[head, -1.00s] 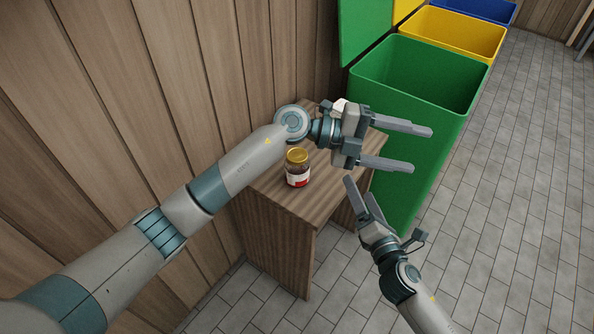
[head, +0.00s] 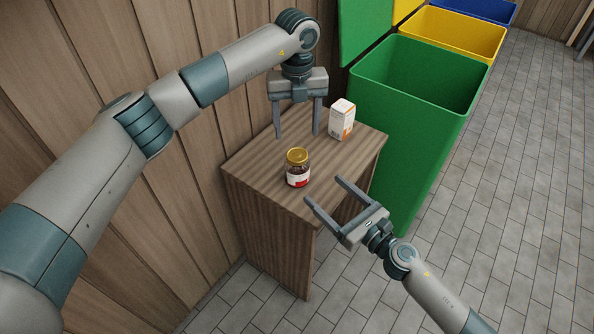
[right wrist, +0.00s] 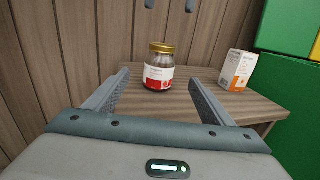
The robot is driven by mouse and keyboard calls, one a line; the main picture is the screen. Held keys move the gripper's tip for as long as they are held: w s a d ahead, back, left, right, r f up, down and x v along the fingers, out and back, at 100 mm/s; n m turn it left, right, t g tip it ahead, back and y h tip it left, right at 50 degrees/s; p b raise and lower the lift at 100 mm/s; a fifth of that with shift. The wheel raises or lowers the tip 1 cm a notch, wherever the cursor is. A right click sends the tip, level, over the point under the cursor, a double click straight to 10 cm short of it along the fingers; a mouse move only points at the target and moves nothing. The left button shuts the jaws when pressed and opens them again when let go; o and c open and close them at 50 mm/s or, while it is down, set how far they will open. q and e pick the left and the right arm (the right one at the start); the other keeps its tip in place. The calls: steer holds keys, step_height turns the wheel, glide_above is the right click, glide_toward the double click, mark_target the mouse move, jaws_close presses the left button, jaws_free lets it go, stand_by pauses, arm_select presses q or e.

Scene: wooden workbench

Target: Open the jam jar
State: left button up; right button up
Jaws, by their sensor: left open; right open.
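The jam jar (head: 298,170) stands upright on the small wooden bench, with a gold lid (head: 297,156) on it and a white and red label. It also shows in the right wrist view (right wrist: 158,72), ahead of and between the right fingers. My left gripper (head: 297,135) is open and empty, pointing down behind the jar, with the fingers apart from it. My right gripper (head: 322,189) is open and empty at the bench's front right edge, its fingers pointing toward the jar without touching it.
A white and orange carton (head: 341,120) stands on the bench (head: 250,165) behind and right of the jar. A green bin (head: 425,130) is close to the bench's right side, with a yellow bin (head: 455,38) beyond. A wooden wall (head: 180,115) runs along the left.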

mark_target(288, 156)
steer(key=x, duration=1.7)
steer(key=shift+w+a, duration=0.15)
